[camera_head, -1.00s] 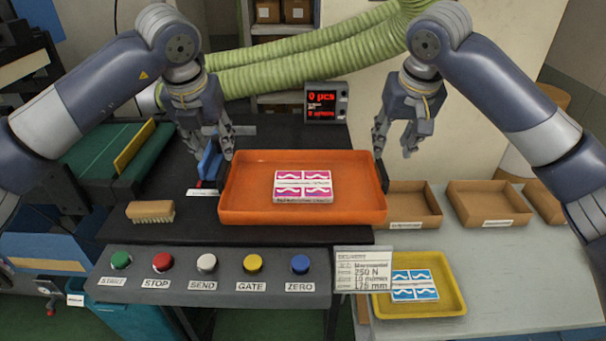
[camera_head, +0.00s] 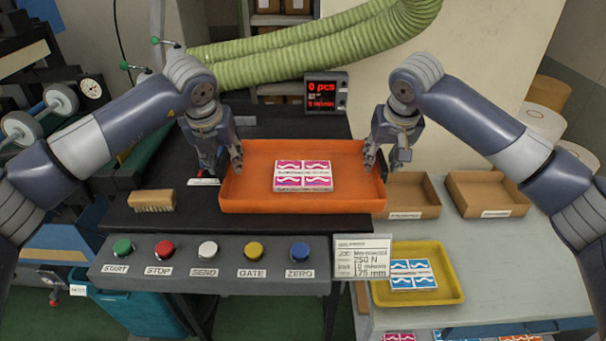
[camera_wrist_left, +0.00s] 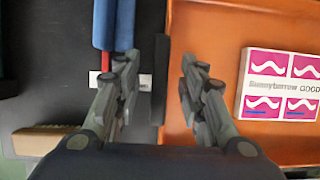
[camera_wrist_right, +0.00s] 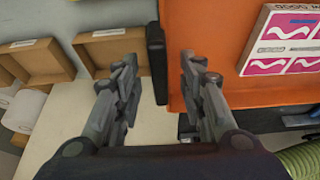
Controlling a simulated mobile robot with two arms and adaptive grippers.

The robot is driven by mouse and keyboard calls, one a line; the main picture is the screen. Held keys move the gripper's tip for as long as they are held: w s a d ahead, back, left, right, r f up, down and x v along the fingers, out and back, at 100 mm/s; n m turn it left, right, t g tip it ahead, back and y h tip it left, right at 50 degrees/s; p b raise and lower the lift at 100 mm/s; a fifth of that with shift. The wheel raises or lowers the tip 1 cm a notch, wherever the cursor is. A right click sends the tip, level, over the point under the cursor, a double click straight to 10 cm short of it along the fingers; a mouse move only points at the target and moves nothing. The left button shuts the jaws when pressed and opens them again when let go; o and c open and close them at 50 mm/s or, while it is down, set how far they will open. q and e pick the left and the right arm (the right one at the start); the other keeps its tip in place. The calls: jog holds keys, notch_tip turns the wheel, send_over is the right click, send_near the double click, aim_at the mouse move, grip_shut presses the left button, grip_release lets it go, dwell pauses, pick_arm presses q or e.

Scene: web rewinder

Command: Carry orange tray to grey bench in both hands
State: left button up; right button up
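The orange tray (camera_head: 345,205) lies flat on the black machine table (camera_head: 150,222), with a pink-and-white pack (camera_head: 303,176) inside it. My left gripper (camera_head: 225,168) is at the tray's left end. In the left wrist view its open fingers (camera_wrist_left: 158,68) point down on either side of the left wall and its black handle (camera_wrist_left: 160,80). My right gripper (camera_head: 383,162) is at the right end. In the right wrist view its open fingers (camera_wrist_right: 160,65) straddle the right wall and black handle (camera_wrist_right: 156,62). The pale grey bench (camera_head: 520,265) is to the right.
A yellow tray (camera_head: 452,292) with a blue pack stands on the bench front, and brown boxes (camera_head: 488,190) stand at its back. Bare bench lies between them. A brush (camera_head: 152,200) lies left of the orange tray. A button panel (camera_head: 180,280) and sign (camera_head: 361,258) are in front.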

pick_arm(q)
jog(key=shift+w+f, duration=0.2)
jog(key=shift+f, duration=0.15)
pick_arm(e)
jog(key=shift+w+f, duration=0.2)
jog(key=shift+f, duration=0.1)
pick_arm(q)
jog(key=shift+c, duration=0.4)
pick_arm(e)
jog(key=shift+c, duration=0.4)
pick_arm(q)
jog(key=shift+s, duration=0.1)
grip_shut()
pick_arm(e)
grip_shut()
pick_arm(q)
jog(key=shift+r, duration=0.25)
pick_arm(e)
jog(key=shift+r, duration=0.25)
